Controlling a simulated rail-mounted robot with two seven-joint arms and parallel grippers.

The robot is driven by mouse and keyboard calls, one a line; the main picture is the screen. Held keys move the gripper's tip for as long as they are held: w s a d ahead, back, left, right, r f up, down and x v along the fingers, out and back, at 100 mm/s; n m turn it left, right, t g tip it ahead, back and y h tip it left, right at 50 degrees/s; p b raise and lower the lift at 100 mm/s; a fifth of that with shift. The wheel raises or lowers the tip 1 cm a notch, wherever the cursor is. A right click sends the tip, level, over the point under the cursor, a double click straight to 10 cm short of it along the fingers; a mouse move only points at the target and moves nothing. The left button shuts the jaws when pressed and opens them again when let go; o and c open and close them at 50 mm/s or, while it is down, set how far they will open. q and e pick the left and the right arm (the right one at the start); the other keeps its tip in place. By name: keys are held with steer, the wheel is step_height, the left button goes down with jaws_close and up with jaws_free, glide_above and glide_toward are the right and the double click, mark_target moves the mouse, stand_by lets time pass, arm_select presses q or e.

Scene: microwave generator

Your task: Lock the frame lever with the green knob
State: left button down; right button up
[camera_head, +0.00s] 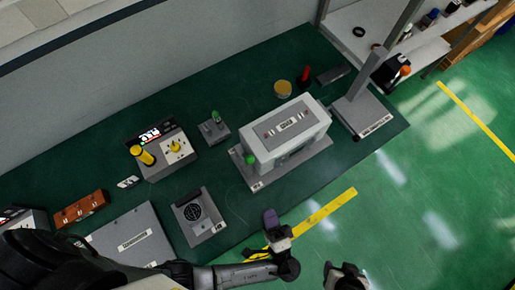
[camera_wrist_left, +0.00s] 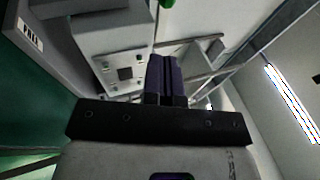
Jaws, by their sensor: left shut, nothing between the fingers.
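A green knob (camera_head: 250,159) stands at the left end of the large grey-white box (camera_head: 287,126), on its base frame (camera_head: 258,183). How its lever is set cannot be made out. A green knob (camera_wrist_left: 168,3) is cut by the top edge of the left wrist view. My left gripper (camera_head: 269,217) is shut and empty, with purple fingers, in front of the box and apart from the knob. Its shut fingers (camera_wrist_left: 165,78) also show in the left wrist view. My right gripper (camera_head: 345,275) is partly in view at the bottom edge; its fingers are unclear.
A small grey unit (camera_head: 213,129) with another green knob is behind left. A grey post stand (camera_head: 362,112) is right. Green mat is bare before the box.

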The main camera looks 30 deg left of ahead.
arm_select(q)
steer(key=shift+s+a+r+n+y, duration=0.1)
steer(key=shift+s+r+n+y, duration=0.2)
steer(key=shift+n, duration=0.2)
steer(key=shift+w+r, duration=0.1)
steer(key=p, duration=0.6)
glide_toward(247, 158)
steer(key=w+a, duration=0.2)
steer(key=w, duration=0.1)
steer(key=shift+x, duration=1)
steer(key=shift+s+r, duration=0.1)
steer(key=shift+r, duration=0.05)
